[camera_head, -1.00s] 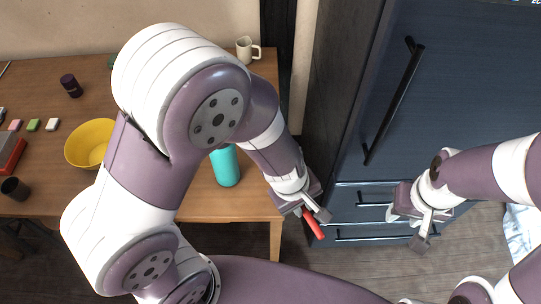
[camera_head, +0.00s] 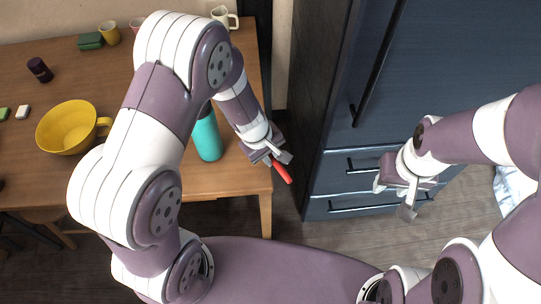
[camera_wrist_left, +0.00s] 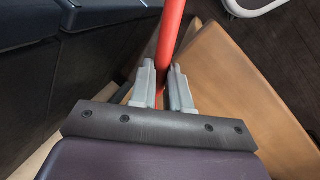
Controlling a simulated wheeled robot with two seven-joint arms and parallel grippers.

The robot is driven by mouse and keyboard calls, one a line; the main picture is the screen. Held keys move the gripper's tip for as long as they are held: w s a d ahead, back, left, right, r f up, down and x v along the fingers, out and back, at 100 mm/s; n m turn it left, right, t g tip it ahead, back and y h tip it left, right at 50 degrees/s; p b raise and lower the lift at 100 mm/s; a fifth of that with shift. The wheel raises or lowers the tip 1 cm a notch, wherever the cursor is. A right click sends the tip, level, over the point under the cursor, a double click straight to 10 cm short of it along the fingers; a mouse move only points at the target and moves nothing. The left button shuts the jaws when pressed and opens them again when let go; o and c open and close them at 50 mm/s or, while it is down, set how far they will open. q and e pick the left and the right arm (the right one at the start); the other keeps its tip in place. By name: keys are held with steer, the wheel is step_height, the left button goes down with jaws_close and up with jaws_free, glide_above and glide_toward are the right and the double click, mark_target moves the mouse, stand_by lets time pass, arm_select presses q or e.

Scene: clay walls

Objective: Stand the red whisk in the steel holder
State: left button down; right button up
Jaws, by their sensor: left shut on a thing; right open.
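My left gripper (camera_head: 276,156) is shut on the red whisk, near the right edge of the wooden table. The red whisk (camera_head: 282,172) shows as a short red length past the fingers in the head view. In the left wrist view its red shaft (camera_wrist_left: 170,35) runs up from between the two grey fingertips (camera_wrist_left: 163,88). The rest of the whisk is hidden. My right gripper (camera_head: 398,197) is open and empty, in front of the blue drawers. I cannot see the steel holder in these frames.
The wooden table (camera_head: 225,179) carries a yellow cup (camera_head: 66,128), a turquoise bottle (camera_head: 207,138), a white mug (camera_head: 222,15), a dark purple jar (camera_head: 40,70) and a green box (camera_head: 90,41). A blue cabinet (camera_head: 440,60) with dark handles stands to the right. Floor shows between.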

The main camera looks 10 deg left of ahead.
arm_select(q)
steer(key=shift+f, duration=0.2)
steer(key=c, duration=1.1)
jaws_free()
